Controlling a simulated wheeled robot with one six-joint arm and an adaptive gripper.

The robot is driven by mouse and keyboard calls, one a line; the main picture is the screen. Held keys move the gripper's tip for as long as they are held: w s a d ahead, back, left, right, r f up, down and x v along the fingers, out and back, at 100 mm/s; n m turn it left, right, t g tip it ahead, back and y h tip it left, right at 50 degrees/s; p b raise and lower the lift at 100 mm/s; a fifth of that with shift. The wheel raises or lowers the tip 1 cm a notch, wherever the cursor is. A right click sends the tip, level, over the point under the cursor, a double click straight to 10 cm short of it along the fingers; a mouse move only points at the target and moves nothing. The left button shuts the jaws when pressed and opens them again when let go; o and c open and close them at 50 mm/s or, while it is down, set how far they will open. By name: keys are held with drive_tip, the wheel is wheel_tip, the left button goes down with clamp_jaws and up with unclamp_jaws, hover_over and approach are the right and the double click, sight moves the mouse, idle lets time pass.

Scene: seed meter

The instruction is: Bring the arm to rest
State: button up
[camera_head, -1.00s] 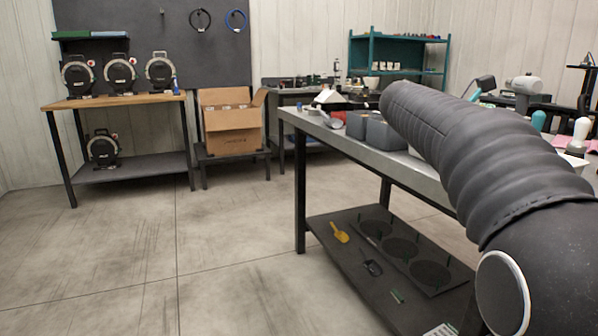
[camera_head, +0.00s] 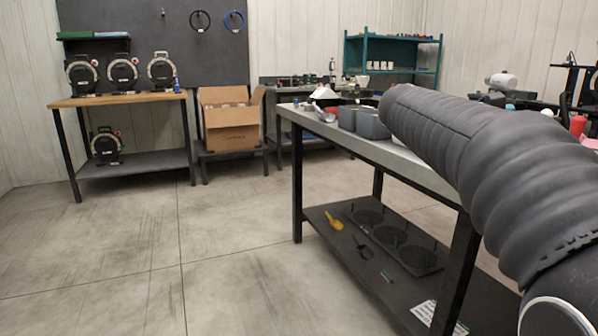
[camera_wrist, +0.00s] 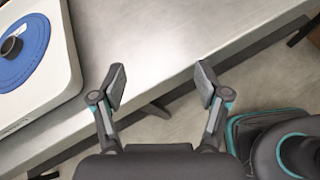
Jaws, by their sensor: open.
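My gripper (camera_wrist: 160,88) shows in the wrist view with its two fingers spread apart and nothing between them. It is above the edge of the grey metal table (camera_wrist: 190,30), with the floor visible beneath and beyond that edge. In the head view my arm covers the right side of the picture and hides part of the metal table (camera_head: 405,152). The gripper itself is not visible in the head view.
In the wrist view a white device with a blue disc (camera_wrist: 27,45) lies at the left on the table. Grey bins (camera_head: 370,122) stand on the table in the head view. A cardboard box (camera_head: 230,122) and a wooden-topped bench (camera_head: 120,99) stand farther back. Floor at left is clear.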

drive_tip(key=s+a+f+m+t+y, duration=0.2)
drive_tip(key=s+a+f+m+y, duration=0.3)
drive_tip(key=s+a+f+m, duration=0.2)
drive_tip(key=s+a+f+m+t+y, duration=0.3)
drive_tip(key=s+a+f+m+y, duration=0.3)
drive_tip(key=s+a+f, duration=0.6)
wheel_tip(320, 180, down, 4)
drive_tip(key=shift+s+a+f+m+y, duration=0.25)
drive_tip(key=shift+s+m, duration=0.25)
drive_tip(key=shift+m, duration=0.7)
drive_tip(key=shift+r, duration=0.1)
